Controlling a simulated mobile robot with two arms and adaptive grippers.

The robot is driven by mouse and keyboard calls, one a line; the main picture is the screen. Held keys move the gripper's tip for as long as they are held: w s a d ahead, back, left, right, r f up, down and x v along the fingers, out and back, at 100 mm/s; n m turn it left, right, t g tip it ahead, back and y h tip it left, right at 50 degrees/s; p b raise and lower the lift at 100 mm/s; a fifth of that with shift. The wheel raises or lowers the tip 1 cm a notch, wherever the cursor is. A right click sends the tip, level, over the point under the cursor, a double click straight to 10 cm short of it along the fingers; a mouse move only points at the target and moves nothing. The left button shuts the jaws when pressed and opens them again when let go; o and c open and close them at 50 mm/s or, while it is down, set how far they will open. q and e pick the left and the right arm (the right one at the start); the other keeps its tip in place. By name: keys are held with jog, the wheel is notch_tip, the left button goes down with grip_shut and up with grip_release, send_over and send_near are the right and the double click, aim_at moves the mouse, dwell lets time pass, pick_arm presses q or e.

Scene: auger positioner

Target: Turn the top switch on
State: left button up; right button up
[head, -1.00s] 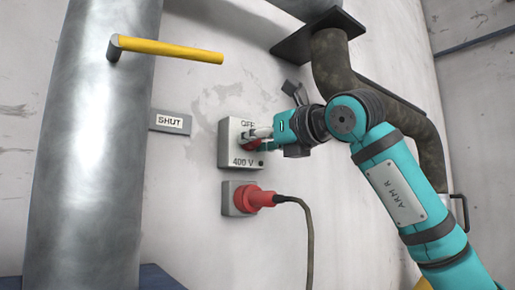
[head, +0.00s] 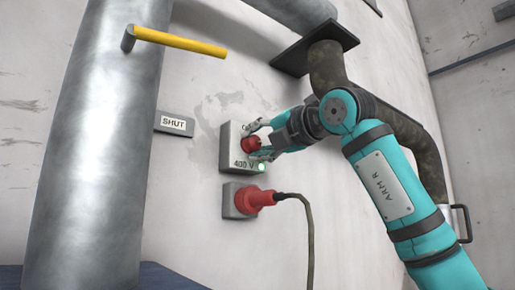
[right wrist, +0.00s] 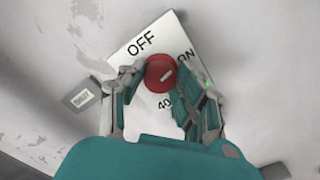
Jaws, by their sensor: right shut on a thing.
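The switch box (head: 229,157) is a light grey box on the wall, marked "400 V" in the head view. Its round red knob (head: 250,144) shows in the right wrist view (right wrist: 157,86), where the white mark on it points up and right, toward the word "ON". "OFF" is printed at the upper left. A small green light (head: 261,167) glows at the box's lower right corner. My right gripper (head: 257,141) has its fingers on either side of the knob and is shut on it. My left gripper is not in view.
A red plug (head: 253,198) with a dark cable sits in a socket just below the box. A yellow-handled lever (head: 180,43) projects from the big metal pipe (head: 95,150) at the left. A "SHUT" sign (head: 174,122) and a dark bent pipe (head: 333,80) flank the box.

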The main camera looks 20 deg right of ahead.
jog(key=shift+d+r+m+b, duration=0.15)
jog(key=shift+m+b, duration=0.2)
jog(key=shift+m, duration=0.85)
grip_shut()
grip_release()
grip_shut()
jog(key=o, duration=0.7)
grip_release()
jog(key=o, duration=0.4)
jog(key=v, duration=1.2)
jog(key=shift+f, duration=0.2)
